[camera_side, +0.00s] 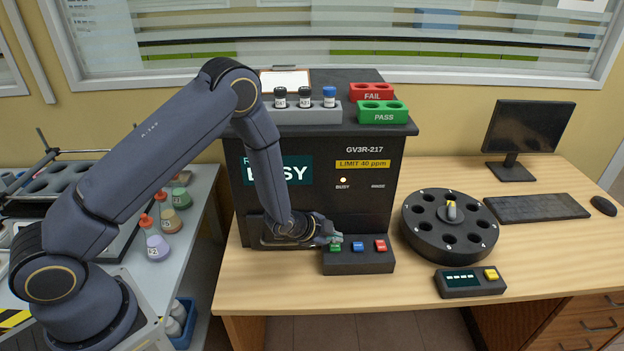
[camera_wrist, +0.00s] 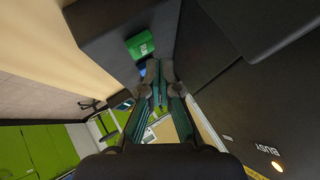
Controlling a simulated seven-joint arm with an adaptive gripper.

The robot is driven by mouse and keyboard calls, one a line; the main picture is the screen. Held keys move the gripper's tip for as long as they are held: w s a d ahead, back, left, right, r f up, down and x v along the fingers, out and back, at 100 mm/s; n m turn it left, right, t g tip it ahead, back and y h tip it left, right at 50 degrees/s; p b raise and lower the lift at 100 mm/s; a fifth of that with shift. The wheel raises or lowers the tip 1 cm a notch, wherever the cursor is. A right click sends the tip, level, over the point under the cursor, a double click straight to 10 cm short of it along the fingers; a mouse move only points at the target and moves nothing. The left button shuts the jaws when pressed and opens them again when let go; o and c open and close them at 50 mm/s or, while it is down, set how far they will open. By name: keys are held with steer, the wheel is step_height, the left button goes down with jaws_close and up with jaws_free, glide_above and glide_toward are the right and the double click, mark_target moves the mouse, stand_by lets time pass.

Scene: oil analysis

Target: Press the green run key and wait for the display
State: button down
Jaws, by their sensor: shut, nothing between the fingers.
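The green run key (camera_side: 335,248) is the leftmost key on a low dark key box (camera_side: 358,267), beside a blue key (camera_side: 358,246) and a red key (camera_side: 380,245). My gripper (camera_side: 336,238) is shut and empty, with its tips right at the green key; I cannot tell if they touch it. In the wrist view the green key (camera_wrist: 143,46) lies just beyond my shut fingertips (camera_wrist: 158,80). The display (camera_side: 295,172) on the black analyzer (camera_side: 360,205) shows "BUSY", partly hidden by my arm. The busy lamp (camera_side: 343,180) glows; it also shows in the wrist view (camera_wrist: 277,166).
A vial rack (camera_side: 300,115) and red FAIL (camera_side: 371,92) and green PASS (camera_side: 383,112) holders stand on the analyzer. To the right are a round black carousel (camera_side: 415,235) and a small box with a yellow key (camera_side: 470,283).

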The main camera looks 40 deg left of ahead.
steer(key=shift+r, duration=2.5)
steer(key=shift+r, duration=0.2)
step_height(320, 180, up, 9)
steer(key=n, duration=0.2)
glide_above(333, 247)
steer(key=s+a, duration=0.2)
steer(key=s+a+r+n+g+y, duration=0.1)
steer(key=s+a+r+n, duration=0.25)
steer(key=s+r, duration=0.65)
steer(key=s+r+n+g, duration=0.1)
steer(key=s+r, duration=0.3)
steer(key=s, duration=0.5)
steer(key=s+r+n+g, duration=0.1)
steer(key=s+r+n, duration=0.3)
steer(key=s, duration=0.5)
steer(key=shift+s+a, duration=0.2)
steer(key=shift+a, duration=0.1)
